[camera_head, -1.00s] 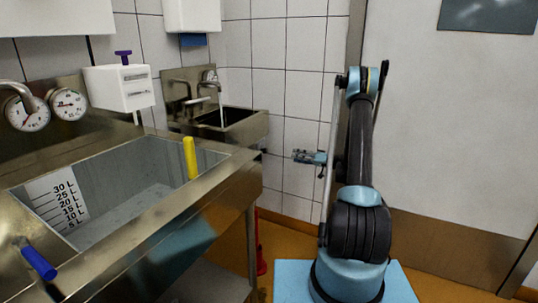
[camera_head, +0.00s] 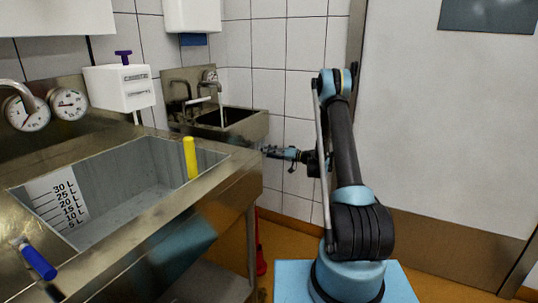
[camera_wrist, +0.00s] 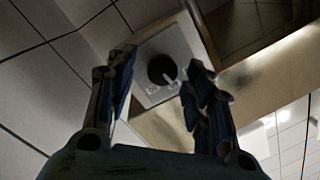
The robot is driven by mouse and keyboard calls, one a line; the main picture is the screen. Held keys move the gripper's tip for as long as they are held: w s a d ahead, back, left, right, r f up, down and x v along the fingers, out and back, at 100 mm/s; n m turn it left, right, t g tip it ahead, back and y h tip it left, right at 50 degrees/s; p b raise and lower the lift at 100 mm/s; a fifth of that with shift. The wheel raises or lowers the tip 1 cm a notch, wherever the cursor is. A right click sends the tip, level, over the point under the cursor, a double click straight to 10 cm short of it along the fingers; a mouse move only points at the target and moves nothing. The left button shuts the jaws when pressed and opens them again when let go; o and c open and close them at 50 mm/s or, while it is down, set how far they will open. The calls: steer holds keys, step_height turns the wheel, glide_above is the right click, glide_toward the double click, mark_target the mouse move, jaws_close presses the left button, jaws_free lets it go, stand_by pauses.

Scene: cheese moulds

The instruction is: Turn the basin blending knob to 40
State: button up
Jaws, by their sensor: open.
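A dark round knob (camera_wrist: 160,68) with a white pointer sits on a small pale panel (camera_wrist: 148,94) in the wrist view. Small marks show beside it, too blurred to read. My gripper (camera_wrist: 161,66) is open and empty, its two fingers framing the knob from nearer the camera. No contact shows. In the head view my gripper (camera_head: 266,151) points left, by the right end of the big steel basin (camera_head: 137,187) and below the small sink. The knob cannot be made out in the head view.
Two dial gauges (camera_head: 68,104) and a blue-handled valve (camera_head: 39,262) belong to the big basin, where a yellow tube (camera_head: 190,157) stands. The small sink (camera_head: 228,124) has running water. Floor and wall at the right are clear.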

steer(key=shift+w+a, duration=0.15)
steer(key=shift+a, duration=0.25)
steer(key=c, duration=1.1)
steer(key=shift+m, duration=1.1)
steer(key=o, duration=1.1)
steer(key=shift+d, duration=0.1)
steer(key=v, duration=1.2)
steer(key=shift+f, duration=0.2)
